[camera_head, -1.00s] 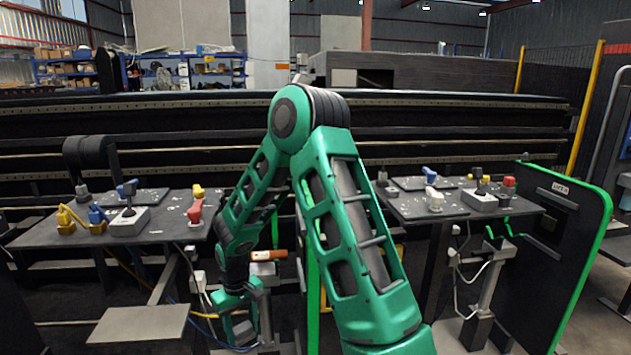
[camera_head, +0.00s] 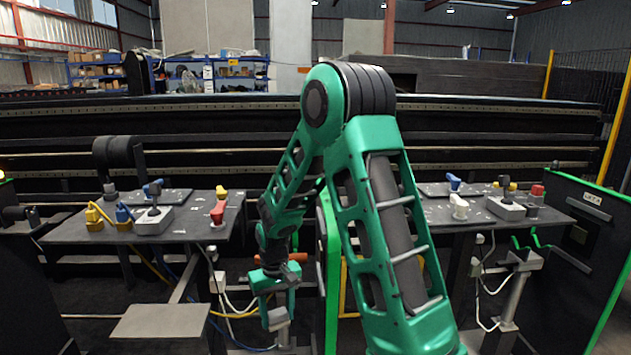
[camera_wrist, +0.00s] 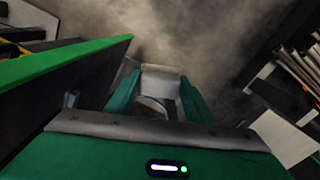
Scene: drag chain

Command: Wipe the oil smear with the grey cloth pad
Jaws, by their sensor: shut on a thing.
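My gripper (camera_head: 277,308) hangs low in front of the gap between two control tables. It is shut on the grey cloth pad (camera_head: 276,319), which sits between the fingertips. In the wrist view my gripper (camera_wrist: 160,98) points down at the floor, and the pad (camera_wrist: 161,80) shows pale grey between the two green fingers. The pad is above the floor and appears apart from it. I cannot make out the oil smear in either view.
The left table (camera_head: 183,226) and right table (camera_head: 436,212) carry coloured switches and joysticks. A green-edged panel (camera_head: 328,270) stands just right of my gripper. An orange-brown handle (camera_head: 297,257) lies behind it. A grey plate (camera_head: 160,321) is at lower left. Cables hang nearby.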

